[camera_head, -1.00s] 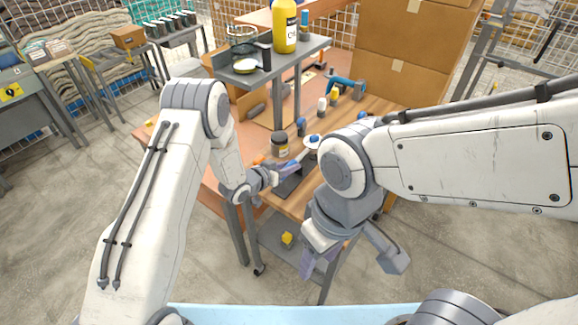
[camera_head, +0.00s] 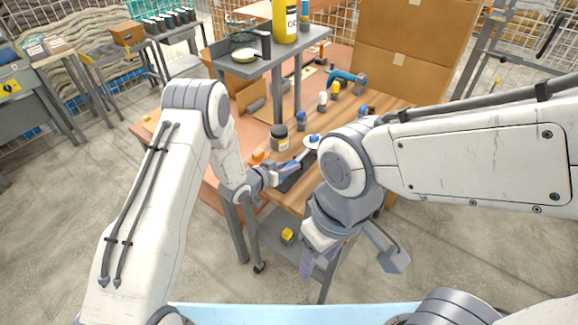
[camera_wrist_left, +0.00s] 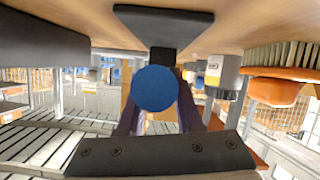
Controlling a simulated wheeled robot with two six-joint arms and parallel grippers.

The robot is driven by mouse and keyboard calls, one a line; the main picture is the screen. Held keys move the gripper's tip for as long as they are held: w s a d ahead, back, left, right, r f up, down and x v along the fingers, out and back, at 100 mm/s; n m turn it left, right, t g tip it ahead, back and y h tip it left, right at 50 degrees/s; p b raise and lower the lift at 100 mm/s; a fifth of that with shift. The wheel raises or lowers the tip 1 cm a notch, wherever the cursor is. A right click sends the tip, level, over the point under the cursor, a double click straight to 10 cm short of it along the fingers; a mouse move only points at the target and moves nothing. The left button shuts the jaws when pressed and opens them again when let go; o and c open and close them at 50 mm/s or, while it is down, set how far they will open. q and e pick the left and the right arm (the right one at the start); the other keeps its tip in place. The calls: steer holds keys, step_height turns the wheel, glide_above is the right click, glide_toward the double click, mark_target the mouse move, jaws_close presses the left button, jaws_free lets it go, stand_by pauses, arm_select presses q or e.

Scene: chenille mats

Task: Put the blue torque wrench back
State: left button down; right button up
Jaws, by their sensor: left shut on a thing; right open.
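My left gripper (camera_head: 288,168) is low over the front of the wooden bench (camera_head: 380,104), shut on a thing. In the left wrist view, a round blue end (camera_wrist_left: 154,88), which looks like the torque wrench's, sits between the two fingers. The rest of it is hidden behind this end. A dark flared piece (camera_wrist_left: 165,28) shows just beyond it at the bench surface; I cannot tell whether they touch. A dark mat (camera_head: 292,184) lies under the gripper in the head view. My right gripper (camera_head: 308,262) is open and empty in front of the bench, pointing down.
A dark jar (camera_head: 279,139) and an orange piece (camera_head: 257,157) are close by the left gripper. A white disc with a blue top (camera_head: 313,140) lies beyond it. A raised shelf (camera_head: 275,58) stands behind. A yellow block (camera_head: 287,235) lies on the lower shelf.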

arm_select(q)
steer(key=shift+f, duration=0.3)
steer(key=c, duration=0.5)
jaws_free()
steer(key=shift+r, duration=0.1)
steer(key=b+v, duration=0.2)
steer(key=v, duration=0.8)
steer(key=shift+s+b, duration=0.15)
steer(key=shift+b, duration=0.15)
steer(key=shift+a+r, duration=0.1)
